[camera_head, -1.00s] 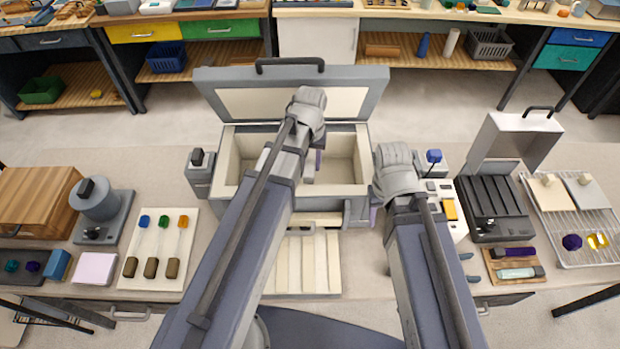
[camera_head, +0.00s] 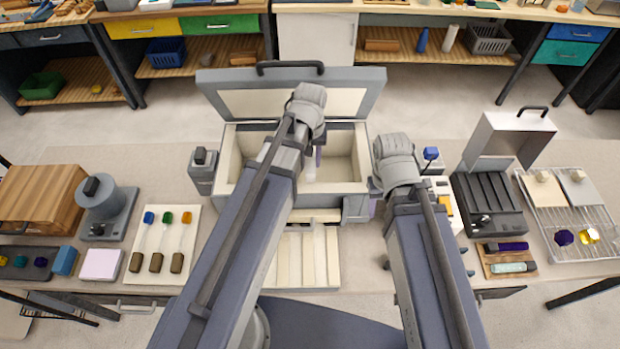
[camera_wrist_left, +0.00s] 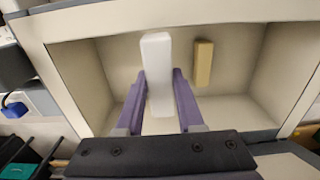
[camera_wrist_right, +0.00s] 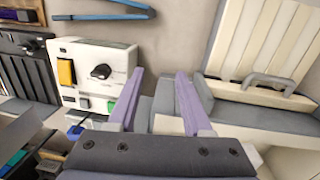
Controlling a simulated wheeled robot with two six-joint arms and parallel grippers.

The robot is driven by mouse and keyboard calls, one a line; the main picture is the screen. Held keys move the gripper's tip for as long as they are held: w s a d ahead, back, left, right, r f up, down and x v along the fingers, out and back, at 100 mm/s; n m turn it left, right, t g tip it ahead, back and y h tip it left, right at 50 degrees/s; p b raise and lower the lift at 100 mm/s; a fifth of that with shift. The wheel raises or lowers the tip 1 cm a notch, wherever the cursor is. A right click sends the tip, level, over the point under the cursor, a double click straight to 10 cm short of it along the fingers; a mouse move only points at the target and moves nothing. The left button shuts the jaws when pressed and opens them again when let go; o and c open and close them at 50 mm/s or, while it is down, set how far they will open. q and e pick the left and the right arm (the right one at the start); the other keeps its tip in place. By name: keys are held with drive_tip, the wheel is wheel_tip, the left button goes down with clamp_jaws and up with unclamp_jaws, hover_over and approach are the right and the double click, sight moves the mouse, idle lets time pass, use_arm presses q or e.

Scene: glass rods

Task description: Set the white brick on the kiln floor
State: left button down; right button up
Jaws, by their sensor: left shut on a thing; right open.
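The white brick (camera_wrist_left: 157,75) is upright between the purple fingers of my left gripper (camera_wrist_left: 160,80), which is shut on it inside the kiln. In the head view the kiln (camera_head: 343,165) stands open with its lid (camera_head: 345,103) raised at the back. The kiln floor (camera_wrist_left: 213,103) shows around the brick in the left wrist view; I cannot tell whether the brick touches it. In the head view the arm hides most of my left gripper and the brick. My right gripper (camera_wrist_right: 155,105) is open and empty, beside the kiln's right side.
A yellowish bar (camera_wrist_left: 203,63) is inside the kiln to the right of the brick. A control box (camera_wrist_right: 95,72) with a dark knob is beside my right gripper. A slatted cream panel (camera_head: 303,258) lies in front of the kiln.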

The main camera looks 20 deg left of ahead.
use_arm(q)
wheel_tip(320, 180, down, 12)
drive_tip(key=b, duration=1)
drive_tip(key=shift+r, duration=0.4)
use_arm(e)
wheel_tip(320, 180, down, 11)
drive_tip(key=shift+f, duration=0.15)
use_arm(q)
drive_tip(key=shift+w, duration=0.3)
drive_tip(key=w, duration=0.2)
drive_tip(key=w+a, duration=0.1)
drive_tip(key=w, duration=0.1)
drive_tip(key=shift+a, duration=0.1)
drive_tip(key=shift+s+f+b, duration=0.35)
drive_tip(key=shift+f+b, duration=0.4)
use_arm(e)
drive_tip(key=shift+f, duration=0.75)
use_arm(q)
drive_tip(key=shift+r, duration=0.15)
use_arm(e)
drive_tip(key=shift+r, duration=0.15)
